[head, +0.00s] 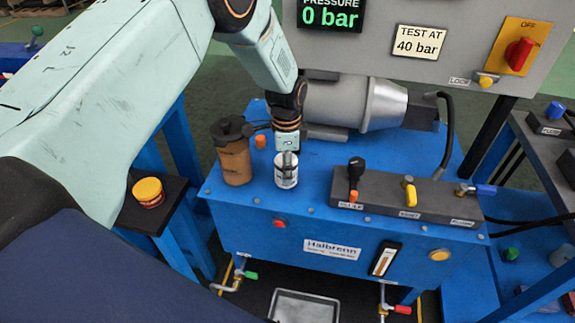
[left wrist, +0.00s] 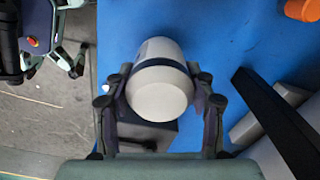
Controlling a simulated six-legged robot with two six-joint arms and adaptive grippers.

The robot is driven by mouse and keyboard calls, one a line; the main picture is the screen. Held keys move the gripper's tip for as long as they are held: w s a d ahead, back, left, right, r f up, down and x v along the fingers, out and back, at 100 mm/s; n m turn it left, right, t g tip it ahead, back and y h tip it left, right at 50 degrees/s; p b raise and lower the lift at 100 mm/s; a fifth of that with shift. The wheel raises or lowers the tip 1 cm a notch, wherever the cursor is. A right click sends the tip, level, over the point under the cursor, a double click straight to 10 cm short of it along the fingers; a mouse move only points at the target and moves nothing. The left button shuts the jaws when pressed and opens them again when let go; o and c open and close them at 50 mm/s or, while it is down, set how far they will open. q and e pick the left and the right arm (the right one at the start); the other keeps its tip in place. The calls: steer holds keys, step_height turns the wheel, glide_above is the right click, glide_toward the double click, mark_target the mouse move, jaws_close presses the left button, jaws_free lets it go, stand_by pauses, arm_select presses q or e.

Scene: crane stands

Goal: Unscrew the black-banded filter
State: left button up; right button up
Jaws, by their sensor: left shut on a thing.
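The filter (head: 286,178) is a small white cylinder with dark markings, upright on the front part of the blue bench top. My left gripper (head: 287,158) comes down on it from above and is shut around it. In the left wrist view, the filter's pale round end (left wrist: 160,94) sits between the two fingers of the left gripper (left wrist: 160,84), with a dark band partly showing behind that end. The filter's lower joint is hidden in the wrist view. My right gripper is not in view.
A brown canister with a black cap (head: 233,150) stands close left of the filter. A valve block with levers (head: 408,196) is to the right. A grey motor (head: 355,104) lies behind. The gauge panel (head: 347,17) reads 0 bar.

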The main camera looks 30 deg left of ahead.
arm_select(q)
steer(key=shift+w+a+r+n, duration=0.1)
steer(key=shift+w+r+n, duration=0.1)
steer(key=shift+n, duration=0.3)
steer(key=shift+r+n+p, duration=0.1)
steer(key=shift+n+p, duration=0.45)
steer(key=shift+n, duration=0.15)
steer(key=shift+n+p, duration=0.45)
steer(key=shift+n, duration=1.45)
